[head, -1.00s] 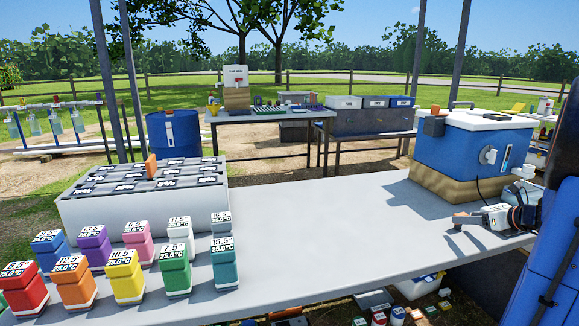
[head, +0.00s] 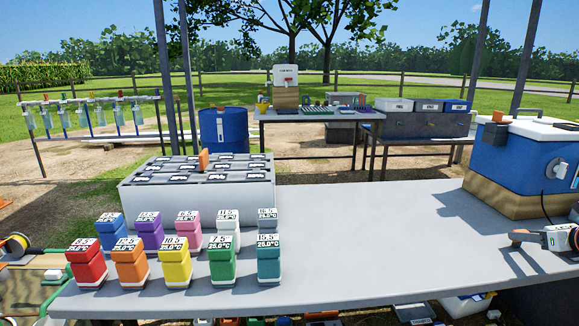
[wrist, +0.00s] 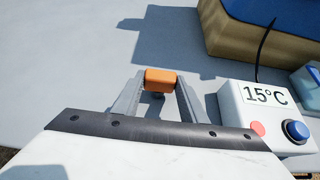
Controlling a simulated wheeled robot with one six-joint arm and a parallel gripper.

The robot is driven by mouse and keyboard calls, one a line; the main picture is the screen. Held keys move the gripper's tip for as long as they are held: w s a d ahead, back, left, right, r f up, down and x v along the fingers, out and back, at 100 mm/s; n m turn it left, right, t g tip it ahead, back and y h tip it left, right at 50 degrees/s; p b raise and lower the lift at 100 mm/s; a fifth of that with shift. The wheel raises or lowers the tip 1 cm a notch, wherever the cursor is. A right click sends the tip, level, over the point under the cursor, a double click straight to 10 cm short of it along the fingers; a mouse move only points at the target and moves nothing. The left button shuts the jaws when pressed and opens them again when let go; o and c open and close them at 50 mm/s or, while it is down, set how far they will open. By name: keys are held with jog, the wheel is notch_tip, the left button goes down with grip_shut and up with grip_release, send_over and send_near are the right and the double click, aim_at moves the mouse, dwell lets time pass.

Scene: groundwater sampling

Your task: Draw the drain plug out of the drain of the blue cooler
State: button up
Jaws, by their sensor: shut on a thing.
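The blue cooler (head: 505,165) with a white lid stands on a tan base at the table's right end, cut off by the picture edge. A white round fitting (head: 557,170), which looks like its drain, shows on its side. My gripper (wrist: 160,80) is shut on an orange block with a small dark end below, which looks like the drain plug (wrist: 161,76). It is held over the grey table, apart from the cooler. In the head view my gripper (head: 517,238) is at the right, in front of the cooler. The cooler's lower edge (wrist: 255,45) shows in the wrist view.
A white box marked 15°C (wrist: 262,118) with a blue button is close right of my gripper. Several coloured bottles (head: 175,262) and a grey tray box (head: 195,200) fill the table's left. The table middle (head: 370,230) is clear.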

jog(key=shift+r, duration=2.45)
